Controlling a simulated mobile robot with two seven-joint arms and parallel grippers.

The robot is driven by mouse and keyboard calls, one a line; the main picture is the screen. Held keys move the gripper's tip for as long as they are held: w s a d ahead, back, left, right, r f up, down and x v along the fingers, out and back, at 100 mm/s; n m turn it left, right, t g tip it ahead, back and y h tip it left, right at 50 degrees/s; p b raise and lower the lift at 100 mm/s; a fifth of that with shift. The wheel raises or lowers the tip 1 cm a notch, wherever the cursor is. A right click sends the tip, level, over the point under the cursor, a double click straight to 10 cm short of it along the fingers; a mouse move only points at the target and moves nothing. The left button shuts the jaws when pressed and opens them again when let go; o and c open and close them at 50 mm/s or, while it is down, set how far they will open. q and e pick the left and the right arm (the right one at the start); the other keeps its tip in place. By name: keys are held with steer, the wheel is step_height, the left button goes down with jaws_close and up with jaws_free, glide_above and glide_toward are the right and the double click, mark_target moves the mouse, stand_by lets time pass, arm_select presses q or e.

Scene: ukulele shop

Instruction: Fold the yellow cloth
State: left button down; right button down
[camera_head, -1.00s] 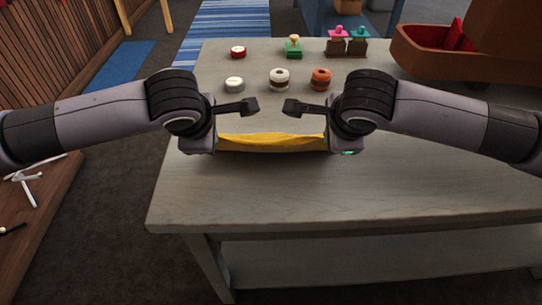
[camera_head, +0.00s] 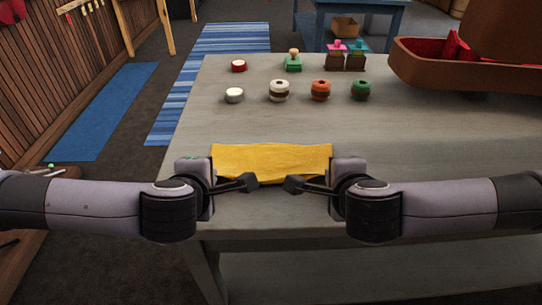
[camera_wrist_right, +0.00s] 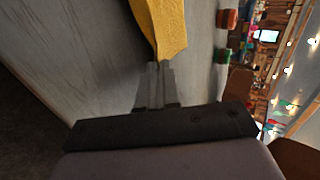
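The yellow cloth (camera_head: 271,161) is stretched between my two grippers near the table's front edge, its lower edge sagging slightly. I cannot tell how much of it touches the table. My left gripper (camera_head: 213,168) is at its left end and my right gripper (camera_head: 331,168) at its right end; the fingertips are mostly hidden in the head view. In the right wrist view, my right gripper's fingers (camera_wrist_right: 156,72) are close together and the cloth (camera_wrist_right: 161,25) narrows to a pinched point between them.
The grey table (camera_head: 430,150) is clear behind the cloth. Farther back are white (camera_head: 279,90), orange (camera_head: 321,90) and green (camera_head: 360,90) round pieces, a small white tin (camera_head: 234,95), a red tin (camera_head: 239,66) and stamps. An open brown case (camera_head: 430,70) stands back right.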

arm_select(q)
steer(key=c, duration=1)
jaws_free()
arm_select(e)
steer(key=c, duration=1)
jaws_free()
arm_select(q)
steer(key=shift+s+r, duration=0.1)
steer(key=shift+r, duration=0.3)
arm_select(e)
steer(key=shift+s+r, duration=0.1)
steer(key=shift+r, duration=0.3)
arm_select(q)
steer(key=s+r, duration=0.5)
steer(key=r, duration=0.3)
steer(key=shift+s, duration=0.4)
arm_select(e)
steer(key=s+r, duration=0.5)
steer(key=r, duration=0.3)
steer(key=shift+s, duration=0.4)
arm_select(q)
steer(key=shift+r, duration=0.1)
arm_select(e)
steer(key=shift+r, duration=0.1)
